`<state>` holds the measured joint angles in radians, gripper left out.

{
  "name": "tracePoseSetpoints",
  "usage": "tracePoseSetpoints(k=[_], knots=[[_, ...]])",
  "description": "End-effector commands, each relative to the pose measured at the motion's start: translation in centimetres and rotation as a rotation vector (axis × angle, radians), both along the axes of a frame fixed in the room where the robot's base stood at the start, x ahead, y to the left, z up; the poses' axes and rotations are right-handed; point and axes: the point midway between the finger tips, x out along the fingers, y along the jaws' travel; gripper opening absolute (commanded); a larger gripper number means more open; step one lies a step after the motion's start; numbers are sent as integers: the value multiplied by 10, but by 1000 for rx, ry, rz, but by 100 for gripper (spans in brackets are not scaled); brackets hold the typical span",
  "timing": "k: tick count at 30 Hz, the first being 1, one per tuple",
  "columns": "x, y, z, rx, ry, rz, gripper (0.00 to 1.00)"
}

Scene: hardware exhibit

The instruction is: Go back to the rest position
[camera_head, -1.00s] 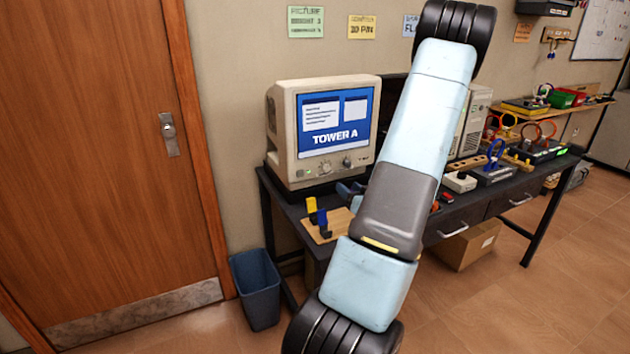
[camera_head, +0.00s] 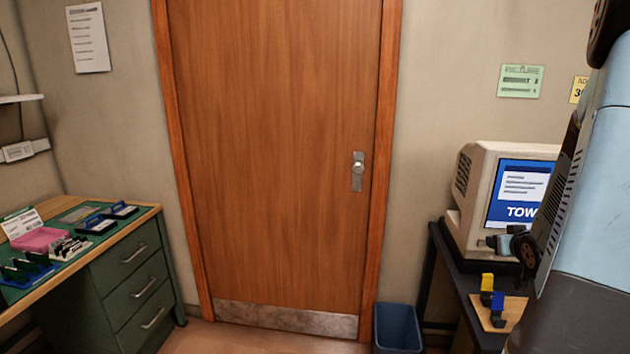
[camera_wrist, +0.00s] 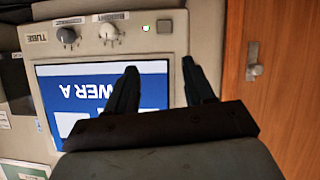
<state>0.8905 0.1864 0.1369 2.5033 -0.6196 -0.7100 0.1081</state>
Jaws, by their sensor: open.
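My gripper (camera_wrist: 160,66) is open and empty in the wrist view, its two dark fingers spread apart in front of a beige computer monitor (camera_wrist: 90,35). The monitor appears upside down there, with knobs and a green light above its blue screen. In the head view, the monitor (camera_head: 480,165) stands on a dark desk at the right, its screen partly hidden by my arm. My arm (camera_head: 590,200) fills the right edge of the head view.
A closed wooden door (camera_head: 275,150) fills the middle. A blue bin (camera_head: 397,328) stands right of it. A green drawer desk (camera_head: 130,285) with small parts stands at the left. A wooden stand (camera_head: 490,318) with yellow and blue pieces sits near the monitor.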

Motion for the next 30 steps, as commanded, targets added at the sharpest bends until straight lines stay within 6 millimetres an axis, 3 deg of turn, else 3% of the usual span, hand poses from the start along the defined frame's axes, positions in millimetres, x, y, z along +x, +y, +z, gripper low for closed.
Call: tracePoseSetpoints(k=[7,14,23,30], knots=[[3,49,45,-47,126,-20,53],[-13,101,82,-48,226,-37,53],[-58,175,122,8,342,-25,53],[-112,236,146,84,437,32,53]])
